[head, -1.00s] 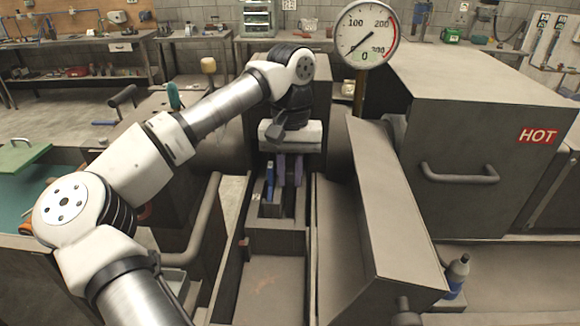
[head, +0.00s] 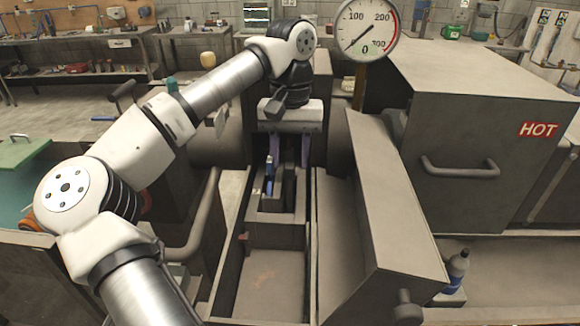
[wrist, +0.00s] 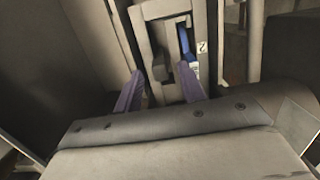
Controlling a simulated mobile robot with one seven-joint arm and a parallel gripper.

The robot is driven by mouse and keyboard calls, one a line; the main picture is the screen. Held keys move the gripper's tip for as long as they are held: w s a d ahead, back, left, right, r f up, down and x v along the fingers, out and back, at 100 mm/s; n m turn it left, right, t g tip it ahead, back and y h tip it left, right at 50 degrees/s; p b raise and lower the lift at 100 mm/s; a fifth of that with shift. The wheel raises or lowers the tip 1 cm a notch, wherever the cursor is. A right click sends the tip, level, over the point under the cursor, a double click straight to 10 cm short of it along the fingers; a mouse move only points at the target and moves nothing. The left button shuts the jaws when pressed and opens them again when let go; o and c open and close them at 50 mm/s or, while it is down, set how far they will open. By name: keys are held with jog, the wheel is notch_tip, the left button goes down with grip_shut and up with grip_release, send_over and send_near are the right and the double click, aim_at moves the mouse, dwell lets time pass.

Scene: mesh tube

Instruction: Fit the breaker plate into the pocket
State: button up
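My gripper (head: 289,160) hangs over the narrow channel with its two purple fingers spread apart. In the wrist view, my gripper (wrist: 161,73) shows a gap between the fingertips, with nothing clasped. Below it a grey block (head: 265,216) with a slot stands in the channel; this looks like the pocket's holder. A dark upright piece (head: 288,190) sits in the slot, and a dark piece (wrist: 160,67) shows between the fingers in the wrist view. I cannot tell whether this is the breaker plate or how deep it sits. A blue part (head: 269,170) is beside it on the left.
An open slanted cover (head: 385,215) stands close on the right of the channel. Behind it is a large box marked HOT (head: 480,130). A round gauge (head: 367,28) rises behind the channel. A bent pipe (head: 200,220) runs along the left. The channel's front floor (head: 265,285) is clear.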

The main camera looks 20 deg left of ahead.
notch_tip(320, 180, up, 9)
jog(key=w, duration=0.1)
jog(key=shift+r, duration=0.15)
jog(key=shift+a, duration=0.1)
dwell(0.3)
